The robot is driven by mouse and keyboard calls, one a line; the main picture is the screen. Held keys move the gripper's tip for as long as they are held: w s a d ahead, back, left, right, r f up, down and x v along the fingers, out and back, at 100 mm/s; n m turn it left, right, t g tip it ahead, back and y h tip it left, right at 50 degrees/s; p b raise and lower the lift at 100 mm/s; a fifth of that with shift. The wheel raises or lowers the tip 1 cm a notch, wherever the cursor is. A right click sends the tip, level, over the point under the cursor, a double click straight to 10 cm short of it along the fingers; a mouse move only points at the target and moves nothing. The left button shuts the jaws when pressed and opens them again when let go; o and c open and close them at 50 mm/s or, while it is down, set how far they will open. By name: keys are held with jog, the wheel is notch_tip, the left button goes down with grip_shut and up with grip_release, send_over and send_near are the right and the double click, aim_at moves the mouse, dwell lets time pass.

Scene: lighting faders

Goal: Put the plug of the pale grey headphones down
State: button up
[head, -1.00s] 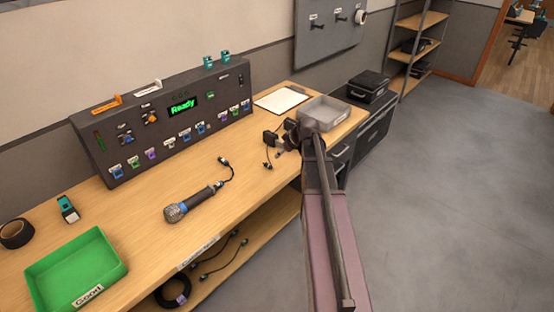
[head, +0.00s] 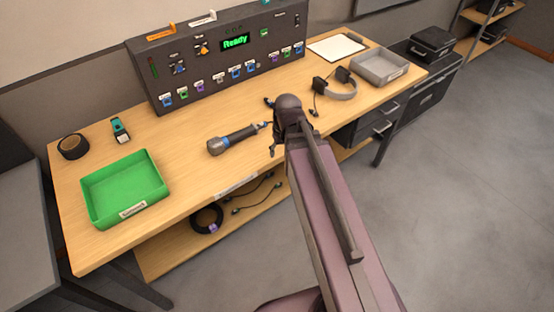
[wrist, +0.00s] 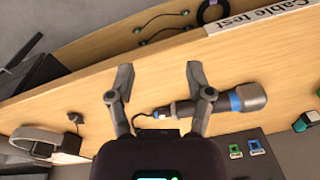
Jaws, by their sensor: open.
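The pale grey headphones (head: 349,95) lie on the wooden bench near its right end in the head view; they also show at the lower left of the wrist view (wrist: 65,158). A thin dark cable runs from them to a small dark plug (wrist: 75,117) on the bench top, left of my fingers in the wrist view. My gripper (wrist: 159,75) is open, with nothing between its fingertips, over the bench's front part. In the head view my wrist hides most of the fingers, and the headphones are behind and right of it.
A microphone (head: 232,139) with a blue band lies left of my gripper, its short cable partly hidden. A grey tray (head: 380,77) and clipboard (head: 337,47) are beyond the headphones. A console (head: 158,62) stands along the back. A green tray (head: 155,172) is at left.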

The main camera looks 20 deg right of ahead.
jog(key=shift+m+g+h, duration=0.3)
jog(key=shift+m+h, duration=0.1)
jog(key=s+a, duration=0.2)
jog(key=s, duration=0.1)
jog(key=shift+s+a, duration=0.15)
jog(key=shift+s, duration=0.05)
jog(key=shift+r+p, duration=0.6)
jog(key=shift+p, duration=0.05)
dwell(0.5)
